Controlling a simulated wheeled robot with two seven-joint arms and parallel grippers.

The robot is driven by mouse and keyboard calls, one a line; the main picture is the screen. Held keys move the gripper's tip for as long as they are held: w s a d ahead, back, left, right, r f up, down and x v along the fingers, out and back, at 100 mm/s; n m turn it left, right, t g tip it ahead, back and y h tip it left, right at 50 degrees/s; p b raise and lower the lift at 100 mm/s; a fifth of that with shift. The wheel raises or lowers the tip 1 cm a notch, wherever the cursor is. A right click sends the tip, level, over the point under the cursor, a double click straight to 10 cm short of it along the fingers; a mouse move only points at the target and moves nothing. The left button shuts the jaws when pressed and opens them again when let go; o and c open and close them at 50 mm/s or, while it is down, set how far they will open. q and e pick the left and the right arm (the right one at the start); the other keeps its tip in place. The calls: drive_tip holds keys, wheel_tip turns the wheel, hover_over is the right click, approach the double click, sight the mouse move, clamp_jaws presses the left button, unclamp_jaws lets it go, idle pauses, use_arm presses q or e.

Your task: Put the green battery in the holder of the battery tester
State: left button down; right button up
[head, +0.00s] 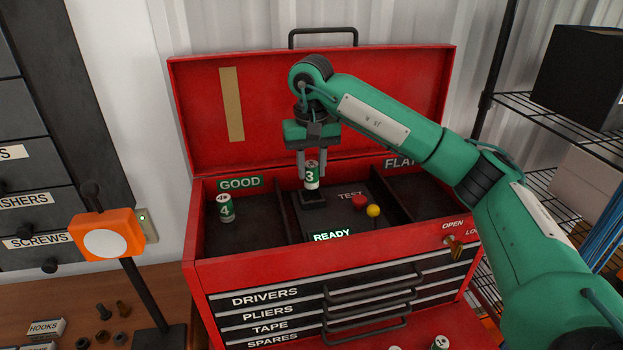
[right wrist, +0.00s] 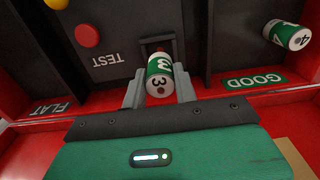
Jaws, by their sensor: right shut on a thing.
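A green and white battery marked 3 (head: 312,174) is upright between the fingers of my right gripper (head: 312,165), which is shut on it. It also shows in the right wrist view (right wrist: 160,78). The battery is right over the small black holder (head: 313,198) of the battery tester (head: 345,205); I cannot tell whether its lower end is inside. The tester has a red button (head: 359,202) by the word TEST, a yellow knob (head: 374,211) and a lit READY sign (head: 332,235). My left gripper is not in view.
A second green battery, marked 4 (head: 225,209), stands in the GOOD compartment (head: 262,225) left of the tester. The FLAT compartment (head: 415,190) shows no battery. The red toolbox lid (head: 200,130) stands open behind. More batteries (head: 440,342) show at the bottom edge. An orange lamp (head: 106,236) stands at left.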

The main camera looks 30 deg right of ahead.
sight(311, 180)
drive_tip(key=shift+f+p, duration=0.75)
drive_tip(key=shift+f, duration=1.45)
drive_tip(key=o, duration=1.1)
drive_tip(key=shift+c, duration=0.2)
drive_tip(key=shift+r, duration=0.25)
wheel_tip(311, 180, up, 10)
drive_tip(key=shift+b, duration=1.2)
drive_tip(key=shift+r, duration=0.9)
